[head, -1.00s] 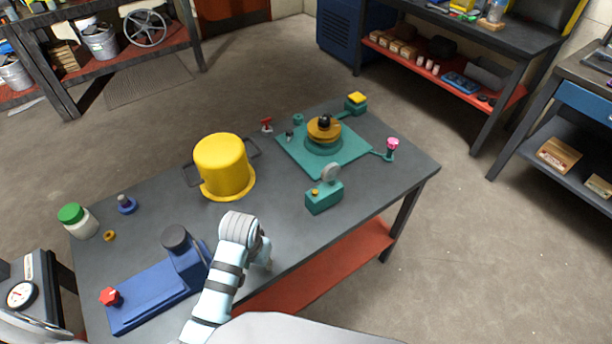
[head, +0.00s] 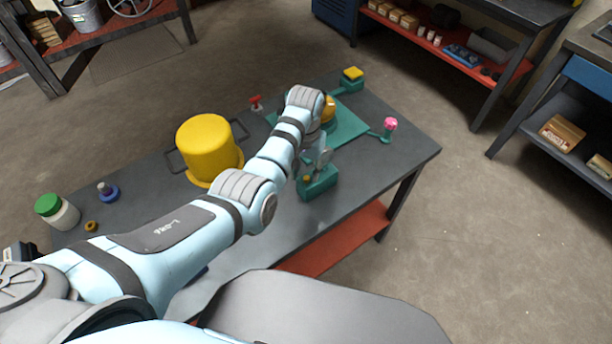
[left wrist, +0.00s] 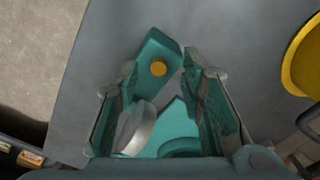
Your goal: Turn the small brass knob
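The small brass knob (left wrist: 158,68) sits on top of a teal box (left wrist: 149,50), with a pale grey round disc (left wrist: 138,128) on the box's other end. In the head view the brass knob (head: 307,178) and the teal box (head: 318,186) stand near the table's front right edge. My left gripper (left wrist: 158,75) is open above the box. In the left wrist view the knob shows between its fingertips, and nothing is held. In the head view my left arm's wrist hides most of that gripper. My right gripper is in neither view.
A teal plate (head: 350,127) lies behind the box, its gold round part mostly covered by my arm. A yellow pot (head: 207,145) stands left of my forearm. A pink knob (head: 390,124) is at the right. Bare table (head: 375,165) lies right of the box.

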